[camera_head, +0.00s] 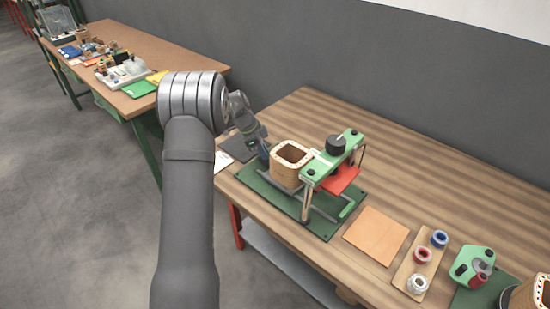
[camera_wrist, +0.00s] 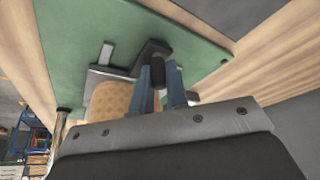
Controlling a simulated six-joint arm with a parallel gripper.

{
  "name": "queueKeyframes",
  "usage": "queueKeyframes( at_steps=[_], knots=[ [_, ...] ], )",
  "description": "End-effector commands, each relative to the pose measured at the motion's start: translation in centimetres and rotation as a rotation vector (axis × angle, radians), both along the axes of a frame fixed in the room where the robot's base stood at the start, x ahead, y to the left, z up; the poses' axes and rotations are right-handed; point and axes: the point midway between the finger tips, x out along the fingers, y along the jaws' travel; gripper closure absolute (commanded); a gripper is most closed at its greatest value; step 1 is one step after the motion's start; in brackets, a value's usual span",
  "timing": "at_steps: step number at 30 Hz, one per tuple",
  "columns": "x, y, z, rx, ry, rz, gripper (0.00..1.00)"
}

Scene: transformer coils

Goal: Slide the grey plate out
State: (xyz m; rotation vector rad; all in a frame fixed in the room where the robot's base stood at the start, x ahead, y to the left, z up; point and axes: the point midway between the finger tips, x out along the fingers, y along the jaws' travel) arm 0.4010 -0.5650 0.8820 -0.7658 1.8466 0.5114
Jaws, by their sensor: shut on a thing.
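My gripper (camera_head: 263,152) is at the left end of the green base, beside the wooden coil (camera_head: 291,165). In the wrist view its two blue fingers (camera_wrist: 160,85) are shut on a black handle (camera_wrist: 153,48). The handle joins the grey plate (camera_wrist: 108,76), which lies on the green base (camera_wrist: 85,30). The coil (camera_wrist: 108,102) shows behind the fingers, next to the plate, and most of the plate is hidden there. In the head view I cannot clearly make out the plate or the handle behind my gripper and the coil.
A green press frame with a black knob (camera_head: 336,144) and a red part (camera_head: 341,180) stands right of the coil. An orange-brown square (camera_head: 376,235) and a board with spools (camera_head: 417,268) lie further right. A dark flat sheet (camera_head: 231,143) and white paper (camera_head: 222,161) lie left.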

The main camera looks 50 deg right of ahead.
Motion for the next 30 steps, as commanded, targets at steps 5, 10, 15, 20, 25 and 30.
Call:
queueKeyframes(
  at_steps=[5,10,15,20,25,30],
  knots=[
    [1.8,0.0,0.0,-0.001,-0.001,0.000,1.00],
    [2.3,0.0,0.0,0.000,0.000,0.000,1.00],
    [2.3,0.0,0.0,0.000,0.000,0.000,1.00],
    [2.3,0.0,0.0,0.000,0.000,0.000,0.82],
    [2.3,0.0,0.0,0.000,0.000,0.000,0.64],
    [2.3,0.0,0.0,0.001,0.001,0.000,0.64]
  ],
)
